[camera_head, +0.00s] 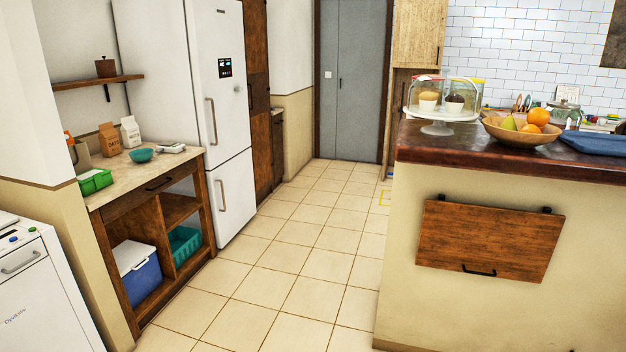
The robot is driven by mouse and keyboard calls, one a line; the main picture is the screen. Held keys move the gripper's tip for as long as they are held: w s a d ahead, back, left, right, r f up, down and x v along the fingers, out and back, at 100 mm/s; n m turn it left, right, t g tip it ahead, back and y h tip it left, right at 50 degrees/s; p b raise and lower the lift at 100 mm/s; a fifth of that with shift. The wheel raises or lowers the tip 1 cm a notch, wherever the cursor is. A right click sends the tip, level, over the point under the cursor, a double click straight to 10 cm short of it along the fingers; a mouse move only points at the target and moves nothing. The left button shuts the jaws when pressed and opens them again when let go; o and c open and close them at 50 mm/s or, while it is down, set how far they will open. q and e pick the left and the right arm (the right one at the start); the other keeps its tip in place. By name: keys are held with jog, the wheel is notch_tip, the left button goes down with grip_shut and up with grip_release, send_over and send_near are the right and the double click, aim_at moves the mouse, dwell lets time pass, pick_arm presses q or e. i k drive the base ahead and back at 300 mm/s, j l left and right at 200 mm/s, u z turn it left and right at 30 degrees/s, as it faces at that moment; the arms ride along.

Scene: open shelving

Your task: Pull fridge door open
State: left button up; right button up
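A tall white fridge (194,60) stands against the left wall, past the wooden shelving unit. Its upper door (222,120) is shut and carries a long vertical metal handle (211,121) near its left edge and a small dark display panel. A lower door (235,200) is also shut, with a shorter vertical handle (222,195). Neither of my grippers shows in the head view, and the fridge is some distance off.
A wooden shelving unit (119,214) with items on its top stands before the fridge. A white appliance (42,288) is at the lower left. A counter island (398,250) with a dark top is on the right. The tiled floor (290,262) between them is clear.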

aim_at(215, 29)
jog(key=i+j+u, duration=0.2)
jog(key=i, duration=0.4)
jog(key=i+l+u, duration=0.15)
jog(key=i, duration=0.45)
jog(key=i+u, duration=0.2)
jog(key=i, duration=0.4)
jog(key=i+l+u, duration=0.2)
jog(key=i, duration=0.4)
